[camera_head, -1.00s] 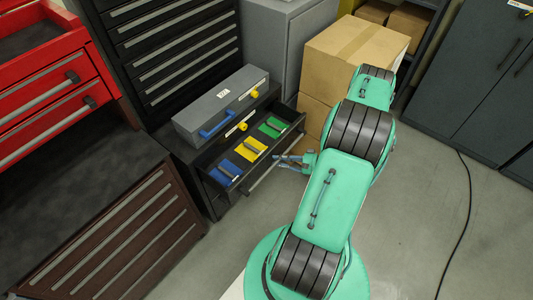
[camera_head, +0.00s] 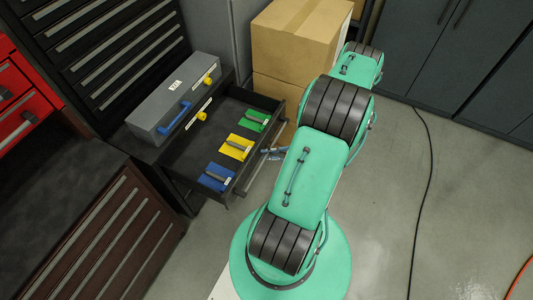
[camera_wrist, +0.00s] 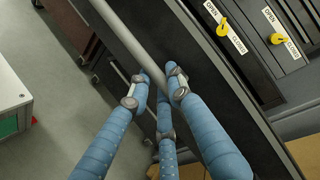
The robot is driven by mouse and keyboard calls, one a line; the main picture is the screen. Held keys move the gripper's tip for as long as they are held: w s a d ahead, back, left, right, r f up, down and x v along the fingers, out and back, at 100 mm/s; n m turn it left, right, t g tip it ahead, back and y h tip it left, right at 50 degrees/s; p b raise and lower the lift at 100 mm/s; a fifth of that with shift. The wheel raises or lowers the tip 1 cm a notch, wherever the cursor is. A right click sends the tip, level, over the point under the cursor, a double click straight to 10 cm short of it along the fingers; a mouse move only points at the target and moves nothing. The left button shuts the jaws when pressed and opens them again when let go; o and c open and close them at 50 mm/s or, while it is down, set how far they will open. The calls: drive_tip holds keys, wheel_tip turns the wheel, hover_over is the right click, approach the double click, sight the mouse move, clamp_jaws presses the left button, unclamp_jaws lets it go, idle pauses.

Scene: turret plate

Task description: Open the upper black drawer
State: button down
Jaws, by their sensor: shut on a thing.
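The upper black drawer (camera_head: 235,113) stands well open from its cabinet in the head view. Blue (camera_head: 216,178), yellow (camera_head: 237,147) and green (camera_head: 255,120) pieces lie in it. Its grey bar handle (camera_head: 249,183) runs along the front and crosses the wrist view diagonally (camera_wrist: 135,38). My gripper (camera_head: 270,153) is at the handle, partly hidden behind my arm in the head view. In the wrist view my gripper (camera_wrist: 155,86) has its blue fingers around the bar, shut on it.
A grey box (camera_head: 175,100) with a blue handle stands on the cabinet behind the drawer. Cardboard boxes (camera_head: 300,35) stand beyond the drawer. A brown drawer unit (camera_head: 100,240) is at lower left. The floor right of my arm is mostly clear.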

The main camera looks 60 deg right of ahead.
drive_tip(key=c, duration=1.8)
unclamp_jaws()
drive_tip(key=shift+c, duration=0.2)
drive_tip(key=v, duration=1.2)
drive_tip(key=shift+r, duration=0.1)
